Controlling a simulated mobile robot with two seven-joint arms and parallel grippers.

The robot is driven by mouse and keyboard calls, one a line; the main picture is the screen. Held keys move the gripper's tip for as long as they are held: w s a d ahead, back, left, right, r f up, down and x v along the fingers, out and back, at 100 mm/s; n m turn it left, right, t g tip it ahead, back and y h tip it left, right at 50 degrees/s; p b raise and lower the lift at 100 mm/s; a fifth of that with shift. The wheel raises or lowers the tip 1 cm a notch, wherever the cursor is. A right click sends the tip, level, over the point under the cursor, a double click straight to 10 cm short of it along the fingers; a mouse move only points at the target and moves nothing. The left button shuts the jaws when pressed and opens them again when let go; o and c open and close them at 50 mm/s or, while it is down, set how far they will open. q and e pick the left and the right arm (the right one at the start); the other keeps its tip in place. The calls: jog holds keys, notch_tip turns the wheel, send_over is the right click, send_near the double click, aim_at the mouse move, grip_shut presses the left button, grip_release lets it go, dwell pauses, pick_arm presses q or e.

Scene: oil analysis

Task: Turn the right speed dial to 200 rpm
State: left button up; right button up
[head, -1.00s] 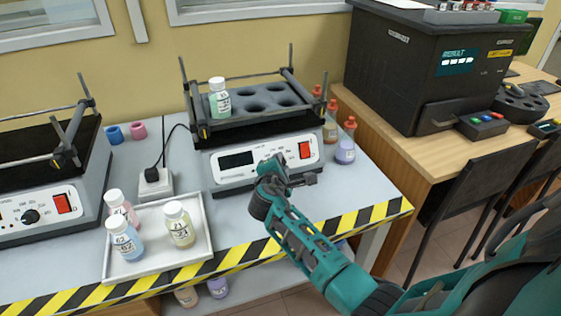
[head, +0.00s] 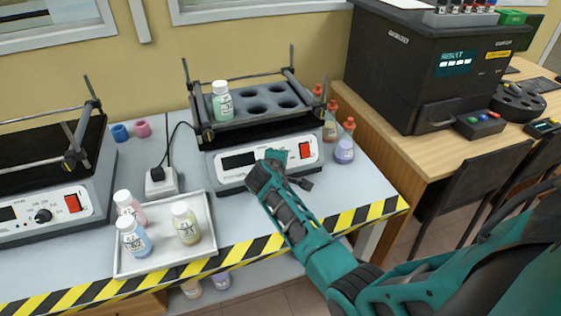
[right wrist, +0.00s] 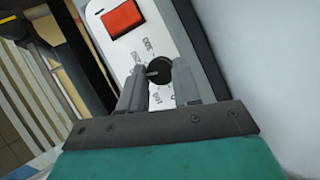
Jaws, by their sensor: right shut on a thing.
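The right shaker (head: 216,165) stands on the bench, with a dark display (head: 239,160) and a red switch (head: 306,150) on its white panel. Its black speed dial (right wrist: 158,71) shows in the right wrist view, between the fingertips of my right gripper (right wrist: 160,78). The gripper is shut on the dial. In the head view my right gripper (head: 279,158) is at the panel and hides the dial. The dial's printed numbers are too small and turned to read surely. My left gripper is not in view.
A white tray (head: 205,262) with several bottles lies in front. Orange-capped bottles (head: 344,148) stand close to the right shaker's right side.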

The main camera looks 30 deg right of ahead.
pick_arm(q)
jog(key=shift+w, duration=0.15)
pick_arm(e)
jog(key=o, duration=1)
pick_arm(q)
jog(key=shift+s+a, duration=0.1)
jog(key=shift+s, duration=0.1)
